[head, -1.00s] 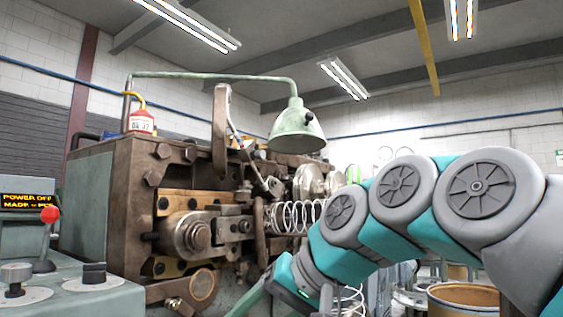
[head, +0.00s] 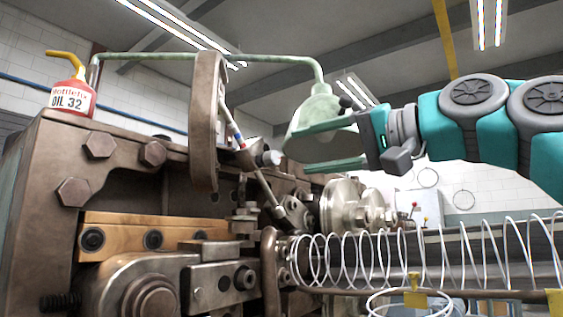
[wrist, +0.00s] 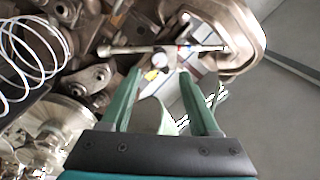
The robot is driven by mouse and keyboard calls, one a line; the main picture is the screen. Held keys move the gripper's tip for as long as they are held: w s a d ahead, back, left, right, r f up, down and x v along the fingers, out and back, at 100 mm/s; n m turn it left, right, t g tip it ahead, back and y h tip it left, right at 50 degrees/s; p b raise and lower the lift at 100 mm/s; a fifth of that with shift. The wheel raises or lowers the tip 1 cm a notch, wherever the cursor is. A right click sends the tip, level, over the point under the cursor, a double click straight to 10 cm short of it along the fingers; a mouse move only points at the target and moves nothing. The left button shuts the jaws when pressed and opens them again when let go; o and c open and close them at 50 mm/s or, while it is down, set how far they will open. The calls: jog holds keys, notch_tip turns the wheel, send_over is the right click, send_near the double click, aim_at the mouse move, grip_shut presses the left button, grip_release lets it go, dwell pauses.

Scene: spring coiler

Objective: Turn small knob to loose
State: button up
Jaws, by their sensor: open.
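A small grey round knob (head: 268,158) sticks out of the machine beside a thin rod with red and blue marks (head: 236,132). I cannot tell for sure that it is the task's small knob, and no setting mark is legible. My gripper (head: 298,148) is open, its two green fingers pointing left, just right of this knob in the head view. The fingers overlap the green lamp shade (head: 318,108) there. In the wrist view my gripper (wrist: 160,74) has an empty gap, and the marked rod (wrist: 183,48) crosses beyond the fingertips.
A large coiled spring (head: 400,258) lies below my arm. A brown upright bracket (head: 206,120) stands left of the rod. A red oil can (head: 72,95) sits on the machine top. Round metal discs (head: 345,205) lie under the gripper.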

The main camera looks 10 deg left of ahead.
aim_at(277, 158)
jog(key=x, duration=0.7)
jog(key=shift+a+f+p, duration=0.1)
jog(key=shift+a+p, duration=0.15)
jog(key=shift+p, duration=0.1)
grip_shut()
